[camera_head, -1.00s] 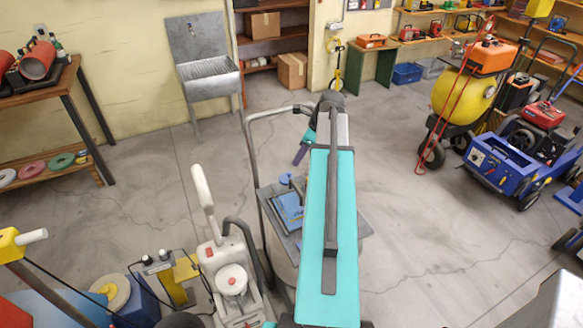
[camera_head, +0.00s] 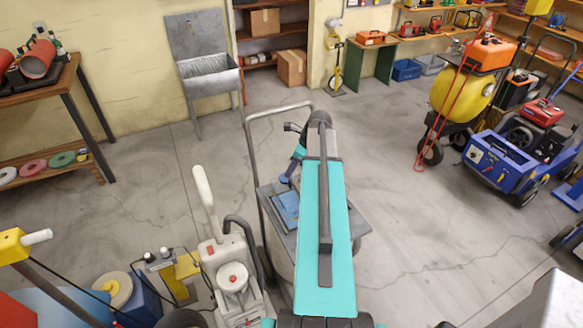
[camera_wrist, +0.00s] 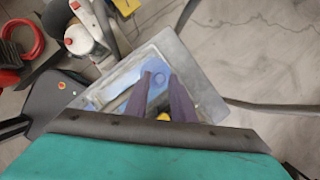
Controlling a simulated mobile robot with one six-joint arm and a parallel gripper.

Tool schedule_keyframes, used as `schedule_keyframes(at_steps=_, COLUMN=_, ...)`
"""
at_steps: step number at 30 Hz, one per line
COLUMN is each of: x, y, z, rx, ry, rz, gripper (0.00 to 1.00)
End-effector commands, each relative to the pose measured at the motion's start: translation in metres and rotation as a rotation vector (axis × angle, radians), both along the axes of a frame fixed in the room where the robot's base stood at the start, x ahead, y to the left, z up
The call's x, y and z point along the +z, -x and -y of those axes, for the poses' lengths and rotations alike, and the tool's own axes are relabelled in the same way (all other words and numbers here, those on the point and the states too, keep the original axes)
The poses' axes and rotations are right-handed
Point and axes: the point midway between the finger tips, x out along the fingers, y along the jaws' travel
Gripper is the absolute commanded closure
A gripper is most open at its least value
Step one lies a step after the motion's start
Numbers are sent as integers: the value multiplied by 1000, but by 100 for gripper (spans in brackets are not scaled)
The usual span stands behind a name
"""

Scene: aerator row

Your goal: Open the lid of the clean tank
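A grey machine top (camera_head: 351,219) stands in the middle of the head view, with a blue lid (camera_head: 286,209) set in it. In the wrist view the blue lid (camera_wrist: 100,97) lies flat and looks closed, with a round blue knob or cap (camera_wrist: 157,69) at its far part. My gripper (camera_head: 286,179) is over this end of the lid, pointing down. In the wrist view its two purple fingers (camera_wrist: 160,76) are apart, their tips close to the round blue part. I cannot tell whether they touch it. My teal arm hides the right part of the machine top in the head view.
A grey hoop handle (camera_head: 249,150) rises behind the machine. A white and grey machine (camera_head: 232,280) with an upright handle stands close on the left. A yellow tank cart (camera_head: 460,95) and a blue cart (camera_head: 500,165) are far right. Floor between is clear.

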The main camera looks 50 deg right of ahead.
Motion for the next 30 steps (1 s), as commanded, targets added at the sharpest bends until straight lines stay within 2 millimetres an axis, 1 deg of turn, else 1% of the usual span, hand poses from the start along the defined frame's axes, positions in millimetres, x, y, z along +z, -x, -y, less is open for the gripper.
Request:
schedule_keyframes(at_steps=6, x=0, y=-1, z=0, rx=1, ry=0, rz=0, gripper=77)
schedule_keyframes(at_steps=7, x=0, y=-1, z=0, rx=1, ry=0, rz=0, gripper=79)
schedule_keyframes(at_steps=9, x=0, y=0, z=0, rx=1, ry=0, rz=0, gripper=91)
schedule_keyframes(at_steps=11, x=0, y=0, z=0, rx=1, ry=0, rz=0, gripper=100)
schedule_keyframes(at_steps=22, x=1, y=-1, z=-2, rx=2, ry=22, rz=-8, gripper=100)
schedule_keyframes(at_steps=30, x=5, y=-2, z=-9, rx=4, ry=111, rz=-45, gripper=100)
